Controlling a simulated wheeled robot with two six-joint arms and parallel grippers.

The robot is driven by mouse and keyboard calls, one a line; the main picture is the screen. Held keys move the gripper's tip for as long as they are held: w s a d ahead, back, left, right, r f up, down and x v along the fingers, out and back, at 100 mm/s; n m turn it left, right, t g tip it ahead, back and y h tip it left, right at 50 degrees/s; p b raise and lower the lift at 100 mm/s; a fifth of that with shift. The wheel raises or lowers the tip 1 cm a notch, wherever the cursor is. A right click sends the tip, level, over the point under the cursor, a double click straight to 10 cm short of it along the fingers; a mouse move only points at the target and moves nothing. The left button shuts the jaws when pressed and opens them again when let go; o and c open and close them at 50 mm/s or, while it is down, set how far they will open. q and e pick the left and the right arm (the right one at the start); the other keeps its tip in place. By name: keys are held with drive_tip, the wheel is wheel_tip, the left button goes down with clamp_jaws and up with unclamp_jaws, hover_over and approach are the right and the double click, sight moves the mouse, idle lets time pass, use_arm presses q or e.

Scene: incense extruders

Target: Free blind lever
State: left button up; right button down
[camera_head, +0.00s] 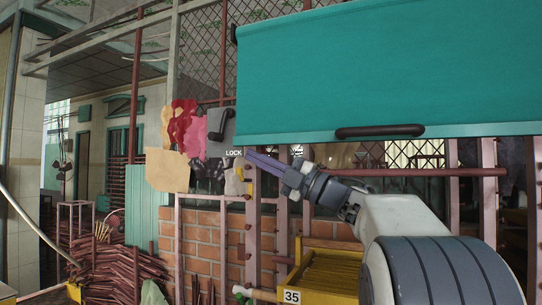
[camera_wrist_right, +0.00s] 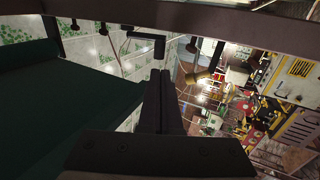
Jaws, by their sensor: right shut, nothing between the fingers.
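The teal blind (camera_head: 390,70) hangs across the upper right of the head view, with a dark handle (camera_head: 380,131) on its lower edge. A black lever (camera_head: 221,125) sits on a grey plate left of the blind, above a LOCK label (camera_head: 234,153). My right gripper (camera_head: 250,155) is shut and empty, its tips just right of the label and below the lever. In the right wrist view, the shut fingers (camera_wrist_right: 160,74) point toward a black bent bar (camera_wrist_right: 148,40), which looks like the lever; a gap seems to remain between them. My left gripper is out of view.
Red, pink and tan sheets (camera_head: 183,130) hang left of the lever. Pink metal posts and a brick wall (camera_head: 205,240) stand below. A yellow crate marked 35 (camera_head: 320,270) is at the bottom. Bundled sticks (camera_head: 115,268) lie lower left.

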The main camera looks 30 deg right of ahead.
sight(218, 139)
drive_tip(key=p+x, duration=0.4)
drive_tip(key=x, duration=0.4)
drive_tip(key=shift+w+a+r, duration=0.1)
drive_tip(key=shift+w, duration=0.15)
drive_tip(key=shift+w+a+f+b, duration=0.25)
drive_tip(key=shift+a+f+b, duration=0.1)
drive_tip(key=shift+b, duration=0.35)
drive_tip(key=shift+w+r, duration=0.1)
drive_tip(key=shift+w, duration=0.05)
drive_tip(key=shift+r, duration=0.1)
